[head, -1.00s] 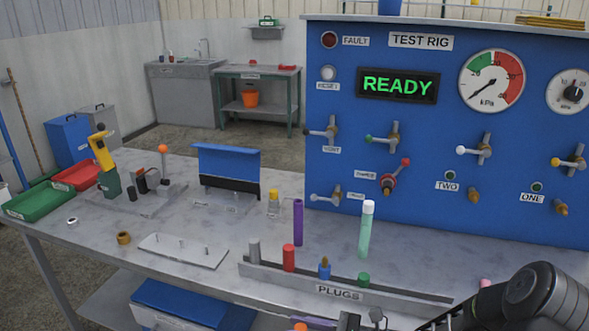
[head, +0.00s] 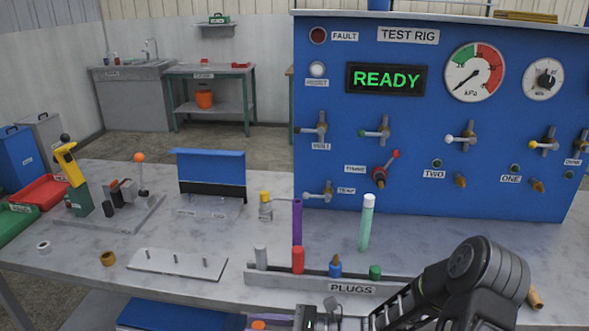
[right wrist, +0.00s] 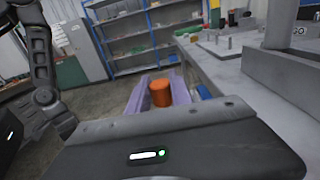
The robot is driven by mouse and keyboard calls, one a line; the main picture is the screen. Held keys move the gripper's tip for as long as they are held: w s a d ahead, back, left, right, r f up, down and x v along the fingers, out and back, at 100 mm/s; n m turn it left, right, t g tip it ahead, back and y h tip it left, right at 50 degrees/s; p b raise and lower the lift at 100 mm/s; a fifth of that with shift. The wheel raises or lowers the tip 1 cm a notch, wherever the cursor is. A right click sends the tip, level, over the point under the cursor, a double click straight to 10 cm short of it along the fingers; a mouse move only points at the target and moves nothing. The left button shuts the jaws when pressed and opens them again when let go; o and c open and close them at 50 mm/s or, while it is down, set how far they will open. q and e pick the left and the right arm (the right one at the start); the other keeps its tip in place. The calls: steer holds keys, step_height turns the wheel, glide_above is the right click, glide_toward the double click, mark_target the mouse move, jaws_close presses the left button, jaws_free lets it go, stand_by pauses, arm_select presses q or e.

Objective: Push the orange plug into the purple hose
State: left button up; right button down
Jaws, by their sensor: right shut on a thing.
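The purple hose (head: 297,222) is a narrow tube standing upright behind the plug rack, its lower end hidden by the red plug. The orange plug (head: 258,325) shows only as a sliver at the bottom edge of the head view. In the right wrist view the orange plug (right wrist: 161,93) stands between the lavender fingers of my right gripper (right wrist: 163,92), which is shut on it. In the head view the right gripper (head: 268,319) is low, in front of the bench edge and below the rack, apart from the hose. My left gripper is not in view.
The plug rack (head: 350,290) holds grey, red (head: 298,260), blue and green plugs. A light green hose (head: 366,224) with a white top stands right of the purple hose. A metal plate (head: 178,264) lies left of the rack. The blue test rig (head: 345,150) stands behind.

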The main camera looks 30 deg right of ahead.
arm_select(q)
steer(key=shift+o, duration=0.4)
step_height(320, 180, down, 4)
steer(key=b, duration=0.3)
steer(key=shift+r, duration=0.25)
arm_select(e)
step_height(320, 180, down, 4)
steer(key=shift+r, duration=0.2)
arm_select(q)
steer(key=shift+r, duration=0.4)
arm_select(e)
steer(key=shift+a+r, duration=0.15)
steer(key=shift+r, duration=0.25)
